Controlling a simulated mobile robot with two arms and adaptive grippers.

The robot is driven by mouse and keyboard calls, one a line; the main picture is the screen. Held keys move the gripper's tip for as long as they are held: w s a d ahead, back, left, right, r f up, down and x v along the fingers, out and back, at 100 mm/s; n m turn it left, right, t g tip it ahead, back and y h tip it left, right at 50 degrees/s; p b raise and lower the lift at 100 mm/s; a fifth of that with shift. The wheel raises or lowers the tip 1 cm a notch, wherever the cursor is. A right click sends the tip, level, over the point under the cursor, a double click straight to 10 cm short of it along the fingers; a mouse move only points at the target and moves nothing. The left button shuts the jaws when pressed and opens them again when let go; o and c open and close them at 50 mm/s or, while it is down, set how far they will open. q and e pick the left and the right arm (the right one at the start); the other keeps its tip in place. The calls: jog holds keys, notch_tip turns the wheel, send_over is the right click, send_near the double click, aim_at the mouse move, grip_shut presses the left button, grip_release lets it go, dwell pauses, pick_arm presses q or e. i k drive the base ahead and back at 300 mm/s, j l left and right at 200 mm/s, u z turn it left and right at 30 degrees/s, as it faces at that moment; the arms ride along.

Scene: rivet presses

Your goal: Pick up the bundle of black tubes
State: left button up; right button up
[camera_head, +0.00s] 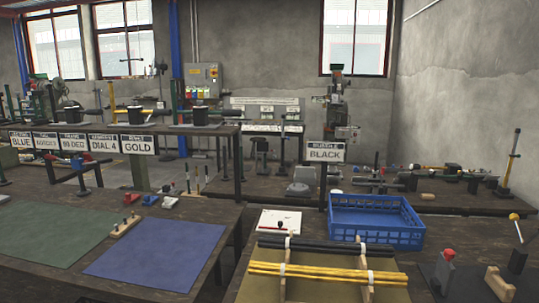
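The bundle of black tubes (325,247) lies crosswise on wooden supports on the front bench, at the lower right middle. White bands or ties show near both ends of it. A bundle of yellow tubes (325,274) lies parallel to it on the same supports, nearer to me. Neither of my grippers shows in this view, so I cannot see where they are relative to the tubes.
A blue crate (417,238) stands just behind the black tubes. A white paper or tray (265,223) lies behind them to the left. A lever tool (518,258) stands at the right. The left bench has green (35,228) and blue (155,254) mats with free room.

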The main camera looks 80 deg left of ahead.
aim_at(378, 250)
jog(key=u, duration=2.25)
